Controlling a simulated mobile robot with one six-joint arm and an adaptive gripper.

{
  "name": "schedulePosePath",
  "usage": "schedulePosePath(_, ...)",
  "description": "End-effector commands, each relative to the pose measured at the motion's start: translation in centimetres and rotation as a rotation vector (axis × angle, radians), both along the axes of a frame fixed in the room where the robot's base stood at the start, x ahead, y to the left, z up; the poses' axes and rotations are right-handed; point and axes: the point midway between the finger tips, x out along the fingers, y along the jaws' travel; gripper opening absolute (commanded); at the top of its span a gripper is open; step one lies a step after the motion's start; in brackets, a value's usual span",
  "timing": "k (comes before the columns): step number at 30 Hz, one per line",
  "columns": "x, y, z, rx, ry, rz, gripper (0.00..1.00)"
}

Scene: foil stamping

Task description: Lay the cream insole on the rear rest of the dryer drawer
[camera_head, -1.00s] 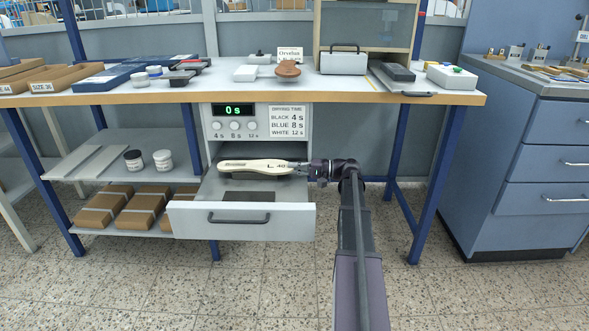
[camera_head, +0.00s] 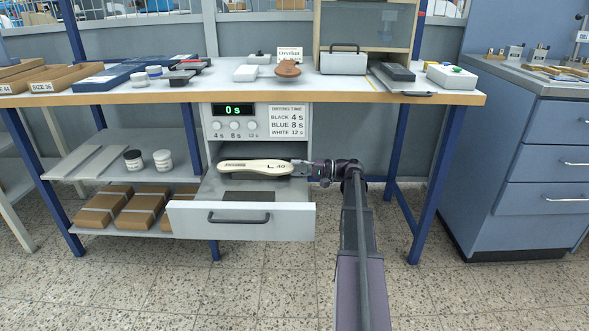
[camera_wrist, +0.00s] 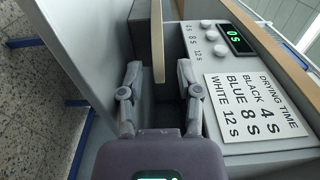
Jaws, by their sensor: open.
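The cream insole (camera_head: 252,166), marked "L 40", lies lengthwise left to right at the back of the open dryer drawer (camera_head: 187,220). In the wrist view its thin edge (camera_wrist: 157,45) shows between the fingers. My gripper (camera_head: 298,169) is at the insole's right end. In the wrist view my gripper (camera_wrist: 158,78) is open, with one finger on each side of the insole and gaps visible. The rear rest is mostly hidden under the insole, so the contact is not clear. A dark recess (camera_head: 248,196) shows at the drawer's front.
The dryer panel (camera_head: 258,122) above the drawer reads "0 s" and carries a drying-time label. The bench top (camera_head: 130,95) overhangs the drawer. A blue table leg (camera_head: 422,190) stands right of my arm. The floor in front is clear.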

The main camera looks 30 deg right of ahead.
Motion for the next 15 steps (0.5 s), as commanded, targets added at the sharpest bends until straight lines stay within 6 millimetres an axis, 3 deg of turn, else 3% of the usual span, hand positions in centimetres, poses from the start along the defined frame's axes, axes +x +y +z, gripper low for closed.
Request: schedulePosePath(15, -4.4, -6.1, 0.0, -0.002, 0.001, -0.003, 0.53)
